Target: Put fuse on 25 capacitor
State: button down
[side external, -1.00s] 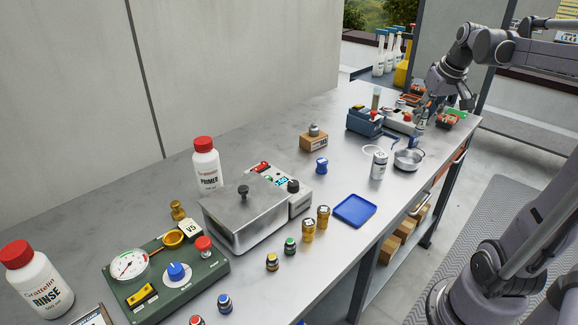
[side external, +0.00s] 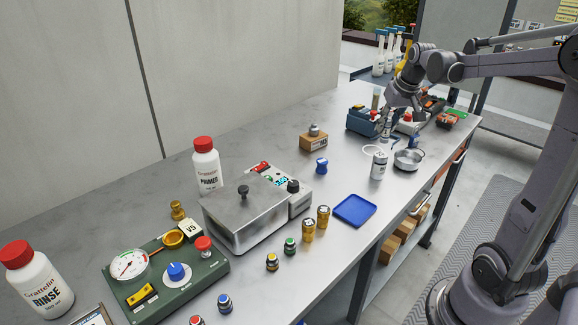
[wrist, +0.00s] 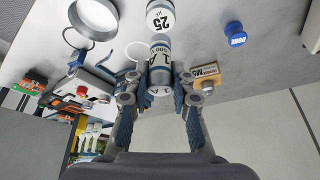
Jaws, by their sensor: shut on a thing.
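The 25 capacitor (side external: 379,166) is a white and grey can standing upright on the bench, left of the metal pan. Its end marked 25 shows at the top of the wrist view (wrist: 160,16). My gripper (wrist: 160,74) is shut on the fuse (wrist: 160,62), a grey cylinder with a blue band and printed marks. In the side view my gripper (side external: 388,118) holds the fuse (side external: 385,133) above the bench, behind the capacitor. The fuse overlaps the capacitor's near side in the wrist view; I cannot tell the exact gap.
The metal pan (side external: 408,160) stands close right of the capacitor. A white ring (side external: 372,150) lies behind it. A blue DONE piece (side external: 322,166) and a wooden block (side external: 314,142) stand to the left. Blue equipment (side external: 362,121) is behind. Bench between capacitor and blue tray (side external: 355,210) is clear.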

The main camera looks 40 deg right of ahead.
aim_at(389, 129)
jog(key=shift+f, duration=2.05)
jog(key=shift+f, duration=0.15)
jog(key=c, duration=1.1)
grip_release()
jog(key=shift+c, duration=0.2)
jog(key=v, duration=1.2)
jog(key=s+a+f+n+t+y, duration=0.1)
jog(key=a+f, duration=0.4)
jog(key=a, duration=0.8)
jog(key=s+a+f+n+t+y, duration=0.1)
jog(key=a+f+n, duration=0.4)
jog(key=a, duration=0.8)
jog(key=shift+s+a+n+t+y, duration=0.3)
jog(key=shift+s+a+n+t, duration=0.1)
jog(key=shift+s+t, duration=0.4)
